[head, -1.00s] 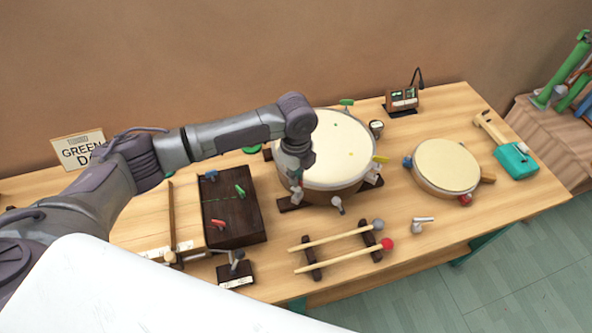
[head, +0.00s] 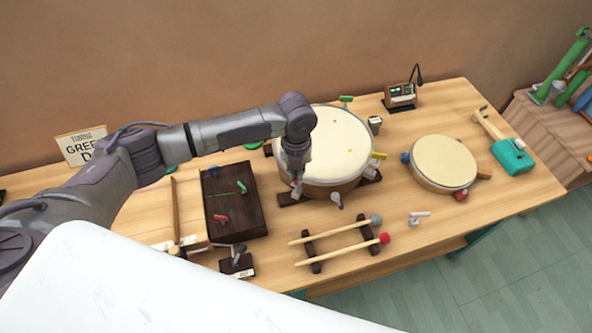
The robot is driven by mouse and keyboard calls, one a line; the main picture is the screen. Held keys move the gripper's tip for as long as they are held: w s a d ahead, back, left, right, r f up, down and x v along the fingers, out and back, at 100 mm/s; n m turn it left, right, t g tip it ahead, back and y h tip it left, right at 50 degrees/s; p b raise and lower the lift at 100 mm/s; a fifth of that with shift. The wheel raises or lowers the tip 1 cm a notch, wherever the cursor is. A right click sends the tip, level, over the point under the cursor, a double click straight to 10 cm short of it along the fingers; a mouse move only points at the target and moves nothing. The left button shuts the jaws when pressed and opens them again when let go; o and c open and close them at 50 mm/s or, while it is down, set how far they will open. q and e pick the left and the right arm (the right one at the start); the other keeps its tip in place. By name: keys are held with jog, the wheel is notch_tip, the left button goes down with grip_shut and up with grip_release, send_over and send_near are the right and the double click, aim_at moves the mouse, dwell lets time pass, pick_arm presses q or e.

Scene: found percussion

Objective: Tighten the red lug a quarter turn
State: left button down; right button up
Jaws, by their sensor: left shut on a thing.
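The large drum (head: 338,140) with a cream head stands on a dark stand in the middle of the table. My left gripper (head: 296,188) points down at its front left rim, shut on a drum lug there. My fingers hide that lug, and I cannot make out its colour. Other lugs show on this drum: a green one (head: 346,99) at the back, a yellow one (head: 379,155) at the right and a grey one (head: 337,199) at the front. My right gripper is out of view.
A smaller drum (head: 443,163) with red and blue knobs stands to the right. Two mallets (head: 340,243) lie on a rack in front. A dark box (head: 235,205) with coloured pegs is at the left. A small metal piece (head: 418,217) lies near the front edge.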

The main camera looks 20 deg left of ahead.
aim_at(296, 174)
pick_arm(q)
jog(key=shift+m, duration=0.7)
jog(key=c, duration=1.3)
grip_release()
notch_tip(296, 174, up, 12)
